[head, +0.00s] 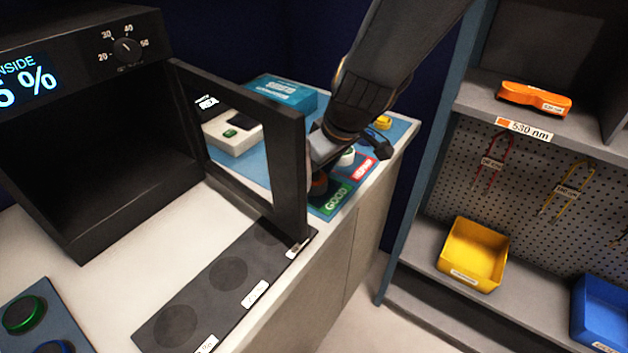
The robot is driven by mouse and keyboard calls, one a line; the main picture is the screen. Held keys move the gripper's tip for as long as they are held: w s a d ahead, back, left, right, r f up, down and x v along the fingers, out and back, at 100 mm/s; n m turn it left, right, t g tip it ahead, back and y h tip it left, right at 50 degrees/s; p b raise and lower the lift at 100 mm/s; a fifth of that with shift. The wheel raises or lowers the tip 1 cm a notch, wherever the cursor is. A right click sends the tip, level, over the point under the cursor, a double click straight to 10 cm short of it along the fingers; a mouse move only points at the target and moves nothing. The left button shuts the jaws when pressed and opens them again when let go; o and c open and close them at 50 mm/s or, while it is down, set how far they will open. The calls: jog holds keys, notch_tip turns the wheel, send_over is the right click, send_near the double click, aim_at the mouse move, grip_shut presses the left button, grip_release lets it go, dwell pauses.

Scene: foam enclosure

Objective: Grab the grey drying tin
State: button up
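I cannot make out a grey drying tin for certain. My gripper (326,148) reaches down from the top behind the open door (296,165) of a black cabinet. The door frame hides part of it, and its fingertips do not show clearly, so I cannot tell if they are open or shut. Close below it is a round dark and orange thing (319,184), partly hidden by the door. A small white and green round thing (347,157) stands just right of my gripper, near the green "GOOD" label (335,201) and a red label (362,170).
The black cabinet (95,205) has a dial and a lit percent display; its inside looks dark and empty. A black strip with round marks (228,273) lies in front. Green (24,313) and blue round things sit at lower left. A shelf with bins (473,255) stands right.

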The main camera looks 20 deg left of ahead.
jog(key=shift+c, duration=0.5)
jog(key=c, duration=1.1)
jog(key=shift+o, duration=0.2)
